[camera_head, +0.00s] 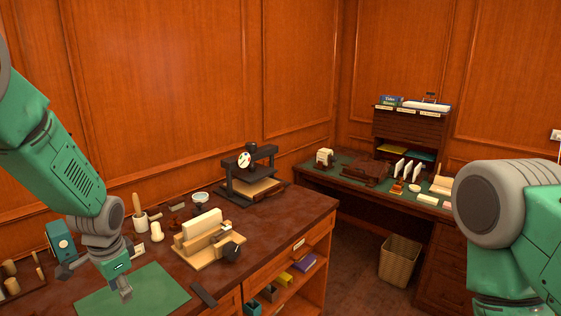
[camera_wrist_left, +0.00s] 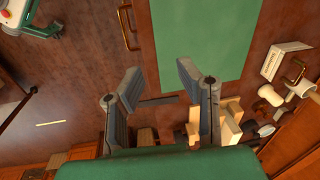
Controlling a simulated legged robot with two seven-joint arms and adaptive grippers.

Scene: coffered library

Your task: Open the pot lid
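I cannot clearly make out a lidded pot in either view. A small white mug-like vessel (camera_head: 141,222) with a wooden handle sticking up stands at the back left of the desk; whether it has a lid I cannot tell. My left gripper (camera_head: 95,283) is over the front left of the desk, by the green mat. In the left wrist view its two fingers (camera_wrist_left: 158,72) are spread wide with nothing between them, so it is open and empty. My right arm shows at the right edge of the head view, but its gripper is out of sight.
The green mat (camera_head: 150,291) is bare. A wooden block fixture (camera_head: 203,238) and a dark press (camera_head: 249,175) stand behind and right of it. A second desk (camera_head: 350,193) holds small items. A woven basket (camera_head: 399,262) is on the floor.

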